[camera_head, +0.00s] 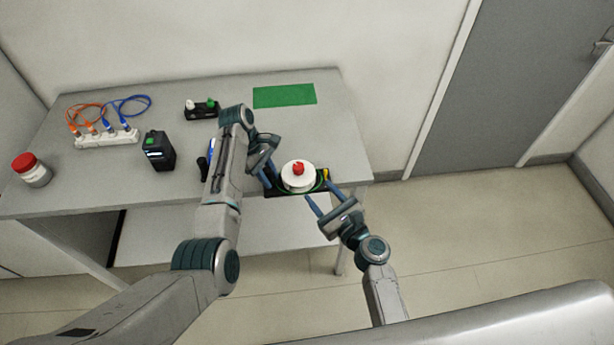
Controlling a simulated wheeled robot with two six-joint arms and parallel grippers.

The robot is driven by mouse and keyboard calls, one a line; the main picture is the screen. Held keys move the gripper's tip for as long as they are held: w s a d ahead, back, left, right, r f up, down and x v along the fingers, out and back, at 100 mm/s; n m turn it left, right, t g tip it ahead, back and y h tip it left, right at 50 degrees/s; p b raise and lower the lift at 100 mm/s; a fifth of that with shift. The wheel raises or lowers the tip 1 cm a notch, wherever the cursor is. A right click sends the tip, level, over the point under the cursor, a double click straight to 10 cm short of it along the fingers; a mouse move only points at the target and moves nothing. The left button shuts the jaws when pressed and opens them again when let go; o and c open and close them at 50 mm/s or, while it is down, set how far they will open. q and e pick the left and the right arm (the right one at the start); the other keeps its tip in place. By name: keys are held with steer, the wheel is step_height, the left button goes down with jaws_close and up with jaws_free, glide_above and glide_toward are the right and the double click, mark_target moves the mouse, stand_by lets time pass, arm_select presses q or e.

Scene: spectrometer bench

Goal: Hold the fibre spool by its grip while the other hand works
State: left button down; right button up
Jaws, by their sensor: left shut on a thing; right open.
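The fibre spool (296,182) is a white disc with a red knob (298,168) on top. It sits over a black base (283,193) at the front right edge of the bench, with green fibre (318,187) curving round its right side. My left gripper (270,180) is at the left side of the spool and shut on it. The exact part between its fingers is hard to see. My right gripper (322,200) is open and empty, just in front and to the right of the spool, with its fingers pointing towards it.
A green mat (284,95) lies at the back right of the bench (338,135). A black holder (202,112), a black box with a green top (159,152), a white strip with orange and blue cables (107,138) and a red-lidded jar (32,172) stand further left.

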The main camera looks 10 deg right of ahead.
steer(key=n+y, duration=0.1)
steer(key=n, duration=0.6)
steer(key=n+g+y, duration=0.6)
steer(key=n, duration=2.6)
glide_toward(303, 170)
steer(key=shift+n, duration=0.4)
steer(key=x, duration=1.2)
steer(key=shift+w+d+f, duration=0.1)
steer(key=shift+w+d, duration=0.05)
steer(key=shift+c, duration=0.2)
steer(key=shift+t, duration=0.3)
steer(key=c, duration=0.9)
